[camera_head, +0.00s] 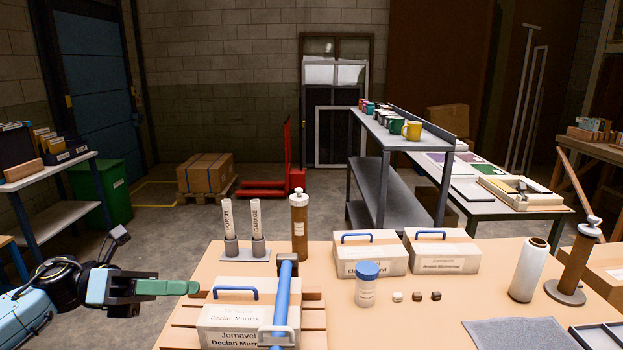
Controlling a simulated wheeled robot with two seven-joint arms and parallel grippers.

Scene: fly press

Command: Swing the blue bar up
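The blue bar (281,300) is down. It runs from a dark hinge block (287,264) at its far end toward me, across the right part of a white box with a blue handle (238,318). A pale loop grip (277,335) is at its near end. My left gripper (196,287) comes in from the left, its green fingers pointing right, beside the box's far left corner in the picture. It appears apart from the blue bar. The fingers overlap from this side, so their gap is hidden. My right gripper is out of view.
The box sits on a slatted wooden base (180,335) on the table (420,310). Labelled tubes in a grey holder (244,252) and a brown cylinder (299,228) stand behind. To the right are a blue-lidded jar (366,290), small cubes and two handled boxes (369,256).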

